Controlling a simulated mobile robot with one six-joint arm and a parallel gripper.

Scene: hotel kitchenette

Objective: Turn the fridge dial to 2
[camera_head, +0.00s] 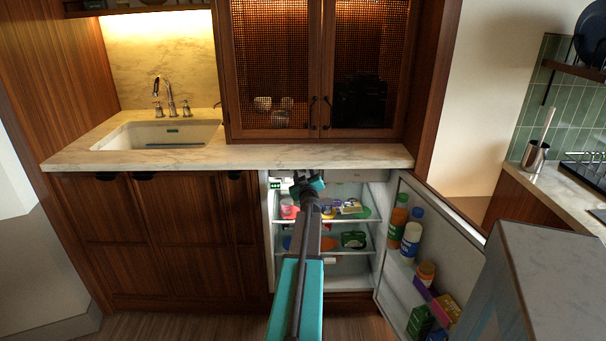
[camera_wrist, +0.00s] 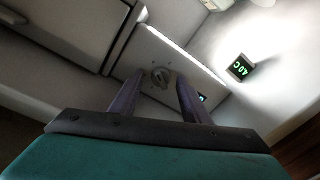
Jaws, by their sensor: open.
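The fridge dial (camera_wrist: 161,77) is a small round grey knob on a pale panel inside the open fridge. In the wrist view it shows between and beyond my two fingertips. Its number marks are too small to read, so I cannot tell its setting. My gripper (camera_wrist: 159,80) is open, with one finger on each side of the dial in the picture. I cannot tell whether the fingers touch it. In the head view my gripper (camera_head: 308,186) is at the top of the fridge opening, and the dial is hidden there.
Fridge shelves (camera_head: 365,214) below my gripper hold food items. The marble counter (camera_head: 330,157) is just above.

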